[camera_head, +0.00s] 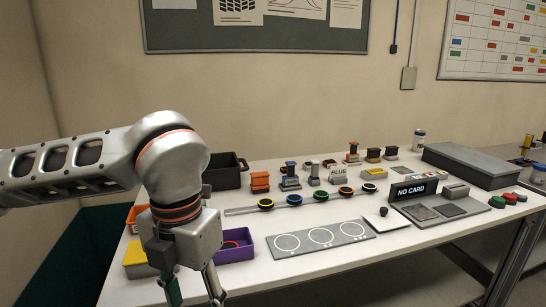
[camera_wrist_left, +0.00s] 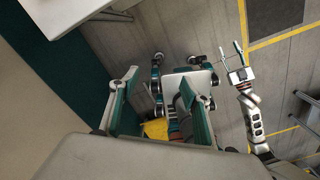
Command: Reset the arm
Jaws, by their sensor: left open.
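My left arm comes in from the left in the head view, and its gripper (camera_head: 193,288) points down at the front left edge of the table. Its fingertips are cut off or close to the bottom of the picture. In the left wrist view the left gripper (camera_wrist_left: 158,105) has its two fingers wide apart with nothing between them. My right gripper (camera_wrist_left: 232,55) shows small in the left wrist view, with its fingers apart and no object seen between them. It is out of the head view.
The white table (camera_head: 345,275) stands close in front. A black crate (camera_head: 226,172), a grey three-ring plate (camera_head: 320,238) and a "NO CARD" sign (camera_head: 413,190) stand further in.

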